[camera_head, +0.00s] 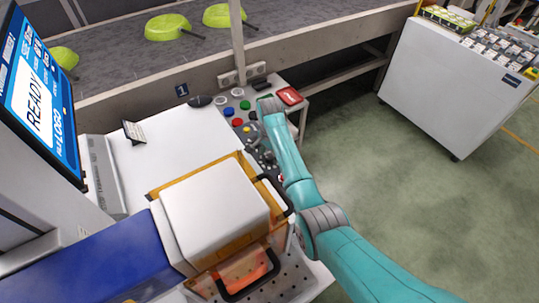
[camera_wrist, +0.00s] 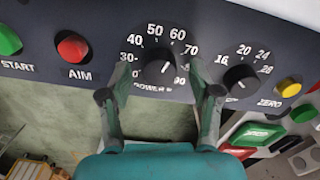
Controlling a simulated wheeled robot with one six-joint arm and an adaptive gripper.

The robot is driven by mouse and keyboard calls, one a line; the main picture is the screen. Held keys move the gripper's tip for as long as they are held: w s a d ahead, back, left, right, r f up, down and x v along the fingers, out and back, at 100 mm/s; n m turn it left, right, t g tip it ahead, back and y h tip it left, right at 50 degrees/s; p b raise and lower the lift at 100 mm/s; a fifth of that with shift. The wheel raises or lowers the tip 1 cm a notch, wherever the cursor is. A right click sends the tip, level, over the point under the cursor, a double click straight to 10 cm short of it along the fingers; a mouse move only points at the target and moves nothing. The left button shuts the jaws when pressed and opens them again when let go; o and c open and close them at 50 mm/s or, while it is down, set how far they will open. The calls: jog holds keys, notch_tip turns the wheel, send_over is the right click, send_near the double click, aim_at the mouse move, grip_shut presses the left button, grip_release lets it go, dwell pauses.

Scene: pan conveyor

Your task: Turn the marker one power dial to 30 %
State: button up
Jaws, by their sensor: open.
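The power dial (camera_wrist: 156,72) is a round black knob with a short white line, on a dark panel. Its scale shows 30 to 70 and 90 around it, with "POWER %" below. The line's exact reading is too small to tell. My gripper (camera_wrist: 160,95) is open in the wrist view, with one finger on each side of the dial's lower part and a gap to the knob on both sides. Whether the fingertips are at knob height cannot be told. In the head view my arm reaches over the control panel (camera_head: 222,113) and hides part of it.
Beside the dial are a red AIM button (camera_wrist: 72,47), a green START button (camera_wrist: 8,40), a second black dial (camera_wrist: 240,79) and a yellow ZERO button (camera_wrist: 288,86). An orange-framed white machine (camera_head: 215,205) stands left of my arm. Green pans (camera_head: 167,27) lie on the conveyor behind.

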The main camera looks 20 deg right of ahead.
jog(key=shift+f, duration=0.2)
jog(key=c, duration=1.1)
jog(key=shift+c, duration=0.2)
